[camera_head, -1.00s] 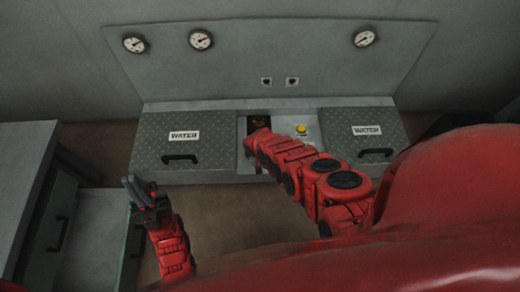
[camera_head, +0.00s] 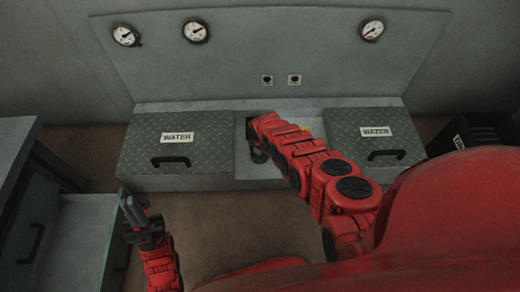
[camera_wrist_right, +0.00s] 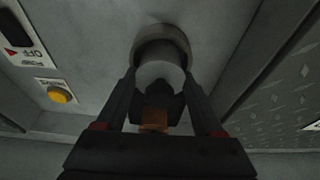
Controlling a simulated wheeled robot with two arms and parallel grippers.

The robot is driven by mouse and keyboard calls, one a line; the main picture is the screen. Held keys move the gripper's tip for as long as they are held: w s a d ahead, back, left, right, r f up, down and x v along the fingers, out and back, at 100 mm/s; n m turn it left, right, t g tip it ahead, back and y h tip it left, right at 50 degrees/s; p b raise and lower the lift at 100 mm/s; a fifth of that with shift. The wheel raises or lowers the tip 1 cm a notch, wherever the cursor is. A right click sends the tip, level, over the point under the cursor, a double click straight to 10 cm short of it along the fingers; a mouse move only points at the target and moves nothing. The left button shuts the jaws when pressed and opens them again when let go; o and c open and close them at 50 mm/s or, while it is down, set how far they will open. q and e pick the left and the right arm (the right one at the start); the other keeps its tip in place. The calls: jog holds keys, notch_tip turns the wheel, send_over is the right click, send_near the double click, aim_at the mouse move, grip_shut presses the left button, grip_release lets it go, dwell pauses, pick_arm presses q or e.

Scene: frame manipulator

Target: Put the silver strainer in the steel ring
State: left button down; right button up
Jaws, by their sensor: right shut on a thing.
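In the right wrist view, my right gripper (camera_wrist_right: 160,88) is shut on a pale, rounded piece that looks like the silver strainer (camera_wrist_right: 160,73). A thicker grey round rim, which looks like the steel ring (camera_wrist_right: 162,37), shows just beyond it. I cannot tell whether the strainer sits inside the rim or only in front of it. In the head view, my right gripper (camera_head: 258,154) is over the recessed panel between the two water hatches, mostly hidden by my arm. My left gripper (camera_head: 135,210) is empty at lower left, its fingers close together.
Water hatches with handles stand left (camera_head: 190,131) and right (camera_head: 374,117) of the panel. A yellow button (camera_wrist_right: 58,95) is at left in the right wrist view. An open drawer (camera_head: 75,240) is at lower left. A dark crate (camera_head: 462,138) stands at far right.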

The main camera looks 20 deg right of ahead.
jog(key=shift+f, duration=0.1)
jog(key=o, duration=1.4)
